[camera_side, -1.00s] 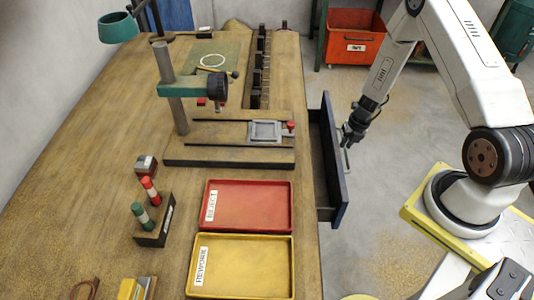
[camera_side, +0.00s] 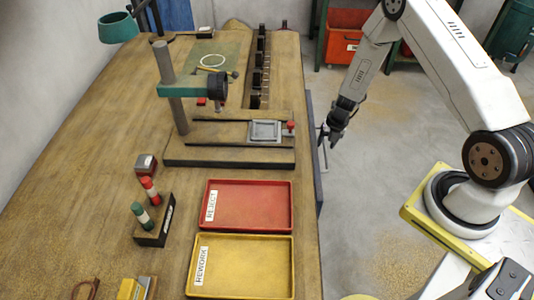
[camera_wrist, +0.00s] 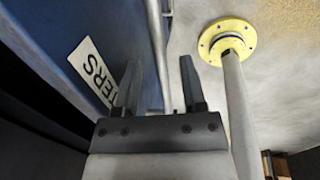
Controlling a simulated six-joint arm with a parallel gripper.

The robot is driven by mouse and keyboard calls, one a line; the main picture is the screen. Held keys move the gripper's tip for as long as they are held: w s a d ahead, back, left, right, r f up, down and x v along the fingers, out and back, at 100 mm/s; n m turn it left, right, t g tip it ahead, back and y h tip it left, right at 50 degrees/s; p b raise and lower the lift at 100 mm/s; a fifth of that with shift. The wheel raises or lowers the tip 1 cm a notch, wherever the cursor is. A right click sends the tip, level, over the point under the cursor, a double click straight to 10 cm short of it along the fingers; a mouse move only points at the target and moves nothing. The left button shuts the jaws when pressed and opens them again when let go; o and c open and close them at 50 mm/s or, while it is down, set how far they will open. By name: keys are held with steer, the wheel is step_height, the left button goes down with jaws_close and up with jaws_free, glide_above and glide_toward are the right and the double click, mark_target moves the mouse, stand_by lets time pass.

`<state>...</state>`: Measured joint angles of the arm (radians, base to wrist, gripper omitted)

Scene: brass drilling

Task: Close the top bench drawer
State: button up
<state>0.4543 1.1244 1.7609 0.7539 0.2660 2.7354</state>
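The top bench drawer shows in the side view as a narrow dark blue front (camera_side: 314,150) along the bench's right edge. No open interior shows; a small remaining gap cannot be ruled out. Its grey bar handle (camera_side: 321,152) stands out from the front. My gripper (camera_side: 332,138) is at the handle, just right of the drawer front. In the wrist view, the blue front (camera_wrist: 50,30) with a white label ending in "TERS" (camera_wrist: 92,70) is at the left. The handle (camera_wrist: 157,45) runs between the spread fingers of my gripper (camera_wrist: 160,75), with space beside it.
The wooden bench (camera_side: 120,130) carries a red REJECT tray (camera_side: 291,205), a yellow REWORK tray (camera_side: 292,265) and a drill stand (camera_side: 168,100). A red bin (camera_side: 340,45) stands behind. A yellow floor flange with a post (camera_wrist: 228,38) shows in the wrist view. Floor right of the drawer is clear.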

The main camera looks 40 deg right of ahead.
steer(key=shift+r, duration=0.15)
step_height(320, 180, up, 7)
steer(key=s+d, duration=0.1)
steer(key=shift+r, duration=0.2)
stand_by(0.7)
steer(key=shift+c, duration=0.3)
steer(key=s+d+f+t+y, duration=0.3)
steer(key=s+f+t+y, duration=0.2)
steer(key=f+t+y, duration=0.3)
steer(key=shift+d+f+t+y, duration=0.15)
steer(key=shift+t+y, duration=0.65)
steer(key=shift+x, duration=3.9)
